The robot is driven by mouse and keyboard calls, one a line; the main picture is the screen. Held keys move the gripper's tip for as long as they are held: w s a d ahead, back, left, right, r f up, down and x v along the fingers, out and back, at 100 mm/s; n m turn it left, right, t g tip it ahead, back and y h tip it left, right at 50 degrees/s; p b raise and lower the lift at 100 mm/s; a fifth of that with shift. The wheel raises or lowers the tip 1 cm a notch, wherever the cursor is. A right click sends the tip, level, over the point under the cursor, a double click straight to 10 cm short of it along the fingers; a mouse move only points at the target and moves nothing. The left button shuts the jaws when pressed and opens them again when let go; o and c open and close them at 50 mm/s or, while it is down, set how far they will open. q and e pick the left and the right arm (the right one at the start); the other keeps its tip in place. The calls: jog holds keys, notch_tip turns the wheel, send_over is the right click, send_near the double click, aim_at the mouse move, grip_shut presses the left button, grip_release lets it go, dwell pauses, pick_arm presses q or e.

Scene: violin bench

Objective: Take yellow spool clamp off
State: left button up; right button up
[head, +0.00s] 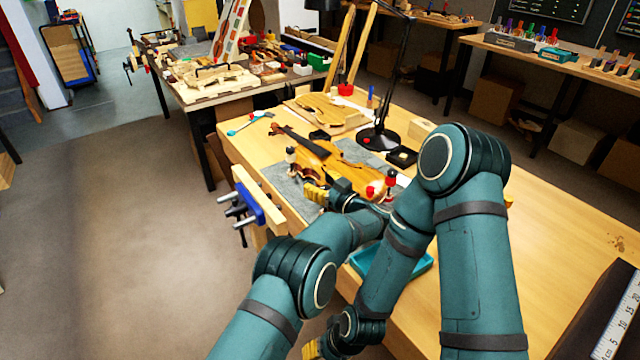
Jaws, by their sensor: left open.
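The violin body (335,165) lies on a grey mat (296,190) on the wooden bench, its neck toward the back left. Red-topped spool clamps (391,178) stand at its near right edge, and a black-and-white one (291,157) stands at its left edge. I cannot make out a yellow spool clamp; part of the violin's near edge is hidden behind my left gripper. My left gripper (316,194), with yellow fingertips, is open at the violin's near left side. My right gripper (313,348) is low at the bottom edge, away from the violin, mostly hidden.
A blue vise (247,205) is on the bench's left edge. A black lamp base (379,138) stands behind the violin. A teal tray (416,262) lies partly behind my arms. Wood pieces (325,112) lie at the back.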

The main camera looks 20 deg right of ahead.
pick_arm(q)
notch_tip(320, 180, up, 10)
dwell(0.5)
jog(key=shift+o, duration=0.2)
